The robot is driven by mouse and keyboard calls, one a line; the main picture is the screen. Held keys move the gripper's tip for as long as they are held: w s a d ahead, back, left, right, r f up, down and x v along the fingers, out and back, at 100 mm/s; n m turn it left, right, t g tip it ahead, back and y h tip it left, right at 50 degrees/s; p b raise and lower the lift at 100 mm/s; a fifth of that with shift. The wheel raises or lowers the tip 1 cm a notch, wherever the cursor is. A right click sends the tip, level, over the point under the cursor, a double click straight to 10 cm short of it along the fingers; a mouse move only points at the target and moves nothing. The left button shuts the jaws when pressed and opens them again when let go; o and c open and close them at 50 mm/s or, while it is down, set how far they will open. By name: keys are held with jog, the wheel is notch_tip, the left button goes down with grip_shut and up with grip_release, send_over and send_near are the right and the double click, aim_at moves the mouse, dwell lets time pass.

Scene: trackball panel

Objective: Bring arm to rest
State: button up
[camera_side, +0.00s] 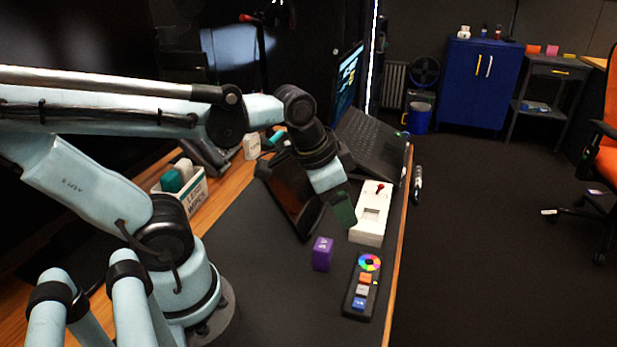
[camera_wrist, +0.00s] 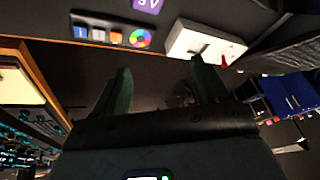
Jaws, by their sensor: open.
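My gripper (camera_side: 342,210) hangs above the dark desk mat, just left of the white panel (camera_side: 371,222) with a red-tipped stick. In the wrist view the two green fingers of my gripper (camera_wrist: 160,85) stand well apart with nothing between them. The white panel (camera_wrist: 190,42) also shows in the wrist view, beyond the right finger. In the side view my arm reaches out from the left over the desk. No trackball can be made out for certain.
A purple cube (camera_side: 322,254) and a black pad with a color wheel (camera_side: 369,263) lie on the mat in front. A laptop (camera_side: 372,145) stands behind the panel, and a dark tablet-like screen (camera_side: 290,192) beside my wrist. A white box (camera_side: 180,190) is near my base. The desk's right edge is close.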

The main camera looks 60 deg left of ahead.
jog(key=n+t, duration=0.1)
jog(key=w+n+t, duration=0.1)
jog(key=n, duration=0.1)
jog(key=shift+d, duration=0.35)
jog(key=shift+o, duration=1.3)
jog(key=shift+a+r, duration=0.1)
jog(key=shift+r, duration=0.05)
jog(key=shift+o, duration=1.2)
jog(key=w+a+r+n+g, duration=0.1)
jog(key=a+r+n, duration=0.3)
jog(key=a+n, duration=0.2)
jog(key=shift+w+r+y, duration=0.3)
jog(key=shift+r+y, duration=0.1)
jog(key=s+a+r+n+g+h, duration=0.1)
jog(key=s+a+r+n+g, duration=0.15)
jog(key=a+r+n, duration=0.65)
jog(key=s+a+r+n+g+h, duration=0.2)
jog(key=s+a+r+n, duration=0.25)
jog(key=a+n, duration=0.75)
jog(key=x, duration=1)
jog(key=shift+w, duration=0.35)
